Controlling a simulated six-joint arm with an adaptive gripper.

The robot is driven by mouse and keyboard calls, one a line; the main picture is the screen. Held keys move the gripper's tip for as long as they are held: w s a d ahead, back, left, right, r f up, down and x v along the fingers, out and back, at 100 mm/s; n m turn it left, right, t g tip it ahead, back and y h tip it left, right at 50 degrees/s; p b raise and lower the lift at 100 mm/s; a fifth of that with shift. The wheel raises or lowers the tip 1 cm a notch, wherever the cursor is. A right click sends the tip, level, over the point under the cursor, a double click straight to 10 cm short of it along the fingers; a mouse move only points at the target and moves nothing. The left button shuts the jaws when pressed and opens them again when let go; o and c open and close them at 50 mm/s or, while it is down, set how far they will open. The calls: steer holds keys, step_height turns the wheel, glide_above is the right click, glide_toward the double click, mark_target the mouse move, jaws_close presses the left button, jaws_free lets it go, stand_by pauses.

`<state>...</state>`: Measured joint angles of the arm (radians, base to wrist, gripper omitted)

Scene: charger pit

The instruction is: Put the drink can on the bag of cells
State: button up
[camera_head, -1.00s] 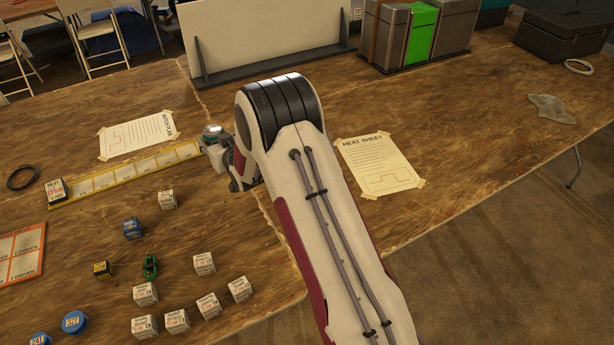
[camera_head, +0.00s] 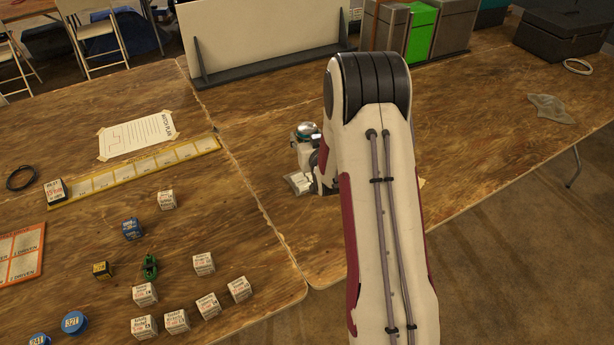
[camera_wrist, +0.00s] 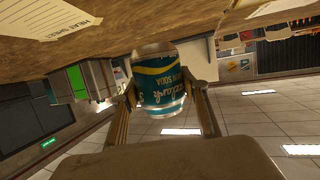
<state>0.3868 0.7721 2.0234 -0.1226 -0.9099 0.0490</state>
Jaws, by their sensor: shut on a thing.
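The drink can (camera_wrist: 160,85) is teal with a yellow band and a silver rim. In the wrist view it sits between both fingers of my gripper (camera_wrist: 165,100), which is shut on it. Its lettering appears upside down there, as does the room, so the can is about upright. In the head view the can (camera_head: 307,131) shows just left of my arm, above the table. A pale, silvery flat thing (camera_head: 298,184) lies below my gripper, partly hidden. It may be the bag of cells, but I cannot tell for sure.
Several small boxes (camera_head: 204,263), a yellow strip (camera_head: 130,173) and a paper sheet (camera_head: 137,136) lie on the left table. A white panel (camera_head: 265,40) and metal cases (camera_head: 455,30) stand at the back. A grey crumpled cloth (camera_head: 550,108) lies at the right.

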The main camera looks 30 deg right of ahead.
steer(key=shift+r, duration=0.15)
stand_by(0.4)
glide_above(307, 177)
steer(key=shift+w+d+f, duration=0.1)
steer(key=shift+f, duration=1.5)
steer(key=shift+w+d+f, duration=0.1)
steer(key=shift+f, duration=1.45)
steer(key=shift+f, duration=1.85)
steer(key=shift+f, duration=0.15)
steer(key=o, duration=1.3)
steer(key=shift+s+a, duration=0.1)
steer(key=shift+s, duration=0.05)
